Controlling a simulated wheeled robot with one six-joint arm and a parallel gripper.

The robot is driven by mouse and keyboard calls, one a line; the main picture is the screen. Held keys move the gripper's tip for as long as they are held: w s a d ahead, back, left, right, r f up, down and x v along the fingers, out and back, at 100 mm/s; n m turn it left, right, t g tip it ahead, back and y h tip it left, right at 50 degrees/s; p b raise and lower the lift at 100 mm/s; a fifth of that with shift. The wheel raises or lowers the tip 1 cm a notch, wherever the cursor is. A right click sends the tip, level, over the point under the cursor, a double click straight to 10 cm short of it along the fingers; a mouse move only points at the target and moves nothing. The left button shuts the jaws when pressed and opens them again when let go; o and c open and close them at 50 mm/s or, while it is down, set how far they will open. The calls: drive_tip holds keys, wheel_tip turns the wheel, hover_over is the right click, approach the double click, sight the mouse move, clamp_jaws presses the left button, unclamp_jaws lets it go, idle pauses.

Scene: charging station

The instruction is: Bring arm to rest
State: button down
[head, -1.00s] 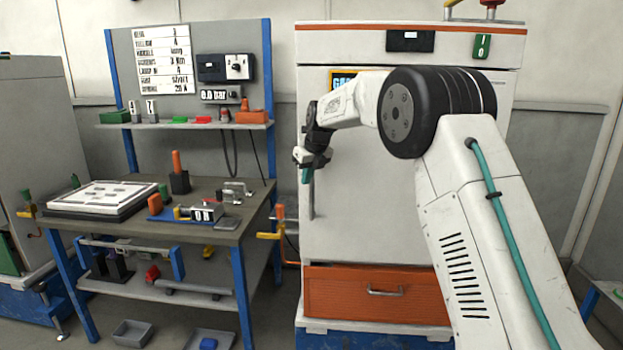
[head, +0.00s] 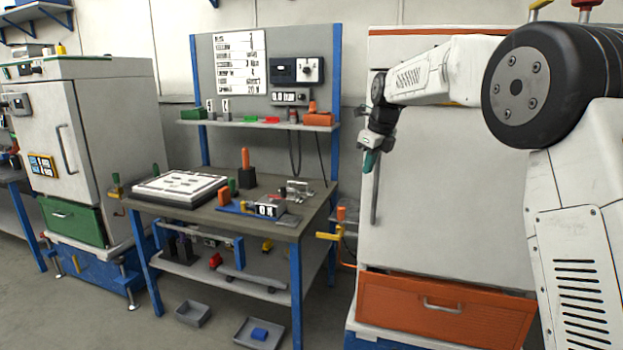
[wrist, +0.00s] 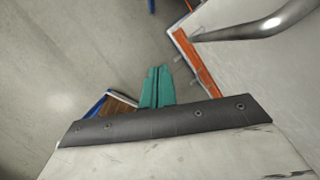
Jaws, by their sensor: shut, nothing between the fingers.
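My arm reaches in from the right in the head view, with its end hanging in front of the white cabinet with an orange drawer (head: 470,180). My gripper (head: 369,163) points down near the left side of the cabinet door, by its long handle. In the wrist view the two teal fingers of my gripper (wrist: 156,80) lie together, shut and empty, above the grey floor. The cabinet's metal handle (wrist: 258,28) shows at the upper right there, apart from the fingers.
A workbench (head: 300,222) with a white panel (head: 178,187) and several small parts stands left of the gripper. A second cabinet with a green drawer (head: 110,130) stands at the far left. Grey bins (head: 193,314) sit on the floor under the bench. Floor at the lower left is clear.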

drive_tip(key=s+d+f+n, duration=0.1)
drive_tip(key=s+f+n, duration=0.1)
drive_tip(key=s+n, duration=0.7)
drive_tip(key=s+d+f+n+g+h, duration=0.1)
drive_tip(key=s+n, duration=0.8)
drive_tip(key=s, duration=1.7)
drive_tip(key=s+d+f+n+g, duration=0.1)
drive_tip(key=s+f+n, duration=0.3)
drive_tip(key=s+n, duration=0.5)
drive_tip(key=s+d, duration=0.1)
drive_tip(key=s, duration=0.7)
drive_tip(key=shift+s+d, duration=0.4)
drive_tip(key=shift+f, duration=0.1)
